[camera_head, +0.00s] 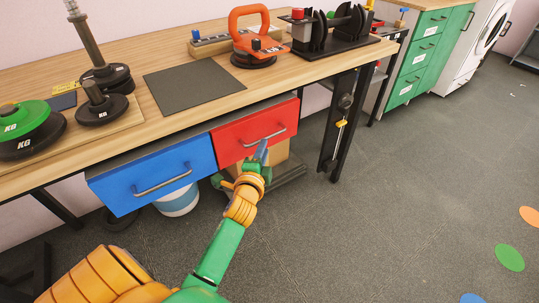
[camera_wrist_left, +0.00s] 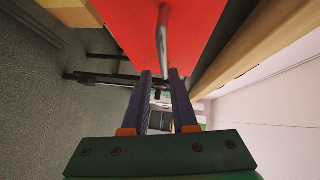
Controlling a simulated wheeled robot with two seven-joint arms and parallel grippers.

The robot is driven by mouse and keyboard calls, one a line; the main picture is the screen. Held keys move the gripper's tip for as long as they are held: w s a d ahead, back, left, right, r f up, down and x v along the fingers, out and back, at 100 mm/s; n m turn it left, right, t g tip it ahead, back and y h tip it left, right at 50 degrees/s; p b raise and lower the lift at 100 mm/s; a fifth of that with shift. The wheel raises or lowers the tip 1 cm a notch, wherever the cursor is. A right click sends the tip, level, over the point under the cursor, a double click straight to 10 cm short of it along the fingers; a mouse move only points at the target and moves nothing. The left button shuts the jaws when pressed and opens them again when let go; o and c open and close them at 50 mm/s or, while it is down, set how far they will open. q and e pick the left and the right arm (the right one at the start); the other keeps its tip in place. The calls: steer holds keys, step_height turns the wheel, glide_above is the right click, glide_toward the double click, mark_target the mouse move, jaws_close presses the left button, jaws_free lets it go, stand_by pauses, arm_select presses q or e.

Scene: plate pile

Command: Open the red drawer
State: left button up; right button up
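The red drawer (camera_head: 256,132) sits under the workbench's front edge, right of the blue drawer (camera_head: 155,178). Its front looks flush with the blue one, so it appears closed. Its grey bar handle (camera_head: 264,138) runs across the front. My left gripper (camera_head: 262,152) is in front of the red drawer, close to the handle, and partly covers the lower front. In the left wrist view the two fingers (camera_wrist_left: 161,73) are apart, with the handle (camera_wrist_left: 162,38) just beyond and between their tips. Contact cannot be told. The red front (camera_wrist_left: 138,28) fills the top. My right gripper is not in view.
The wooden workbench (camera_head: 215,110) carries weight plates (camera_head: 28,132), a dark mat (camera_head: 193,88), an orange suction lifter (camera_head: 256,44) and a black rack (camera_head: 335,42). A black table leg (camera_head: 343,118) stands right of the red drawer. Open grey floor (camera_head: 400,200) lies to the right.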

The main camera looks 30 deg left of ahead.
arm_select(q)
steer(key=b+x, duration=0.1)
steer(key=x, duration=0.5)
steer(key=shift+a+r, duration=0.1)
steer(key=shift+r, duration=0.05)
steer(key=shift+s+r, duration=0.1)
jaws_close()
stand_by(1.0)
